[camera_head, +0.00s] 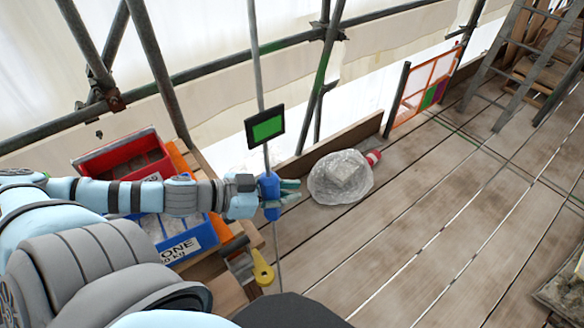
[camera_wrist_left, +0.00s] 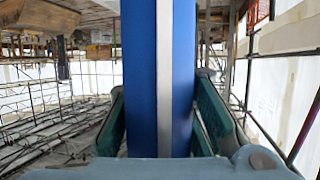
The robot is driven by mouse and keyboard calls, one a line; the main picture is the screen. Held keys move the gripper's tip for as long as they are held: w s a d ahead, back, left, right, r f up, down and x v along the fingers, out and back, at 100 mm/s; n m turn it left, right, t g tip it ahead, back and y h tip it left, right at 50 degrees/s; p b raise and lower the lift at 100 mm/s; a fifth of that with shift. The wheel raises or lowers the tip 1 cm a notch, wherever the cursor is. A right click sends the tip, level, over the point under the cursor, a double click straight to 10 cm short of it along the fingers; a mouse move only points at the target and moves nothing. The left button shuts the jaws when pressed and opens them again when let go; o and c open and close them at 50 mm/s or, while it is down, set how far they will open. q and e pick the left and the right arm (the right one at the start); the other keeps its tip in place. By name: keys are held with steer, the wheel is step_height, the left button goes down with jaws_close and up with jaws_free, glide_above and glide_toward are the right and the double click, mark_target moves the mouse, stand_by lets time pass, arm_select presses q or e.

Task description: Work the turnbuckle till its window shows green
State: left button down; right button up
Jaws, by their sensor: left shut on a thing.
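The turnbuckle's blue body (camera_head: 268,187) sits upright on a thin grey rod (camera_head: 254,50) in the head view. A black-framed panel with a bright green face (camera_head: 265,127) is on the rod just above it. My left gripper (camera_head: 290,190) comes in from the left, its green-padded fingers around the blue body. In the left wrist view the blue body (camera_wrist_left: 137,80) with a pale grey vertical strip fills the middle, between the two finger pads. The gripper is shut on it. My right gripper is out of view.
A red bin (camera_head: 122,155) and a blue bin (camera_head: 180,240) stand at the left, beside a yellow-handled tool (camera_head: 262,268). A clear plastic-wrapped bundle (camera_head: 340,177) lies on the planks. Scaffold tubes (camera_head: 200,73) run behind. The plank floor (camera_head: 440,210) at the right is mostly clear.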

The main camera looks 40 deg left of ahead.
arm_select(q)
steer(key=shift+f, duration=0.1)
steer(key=c, duration=1.8)
jaws_free()
steer(key=shift+s+a, duration=0.1)
steer(key=shift+o, duration=1.1)
steer(key=shift+s+a, duration=0.1)
steer(key=shift+s, duration=0.1)
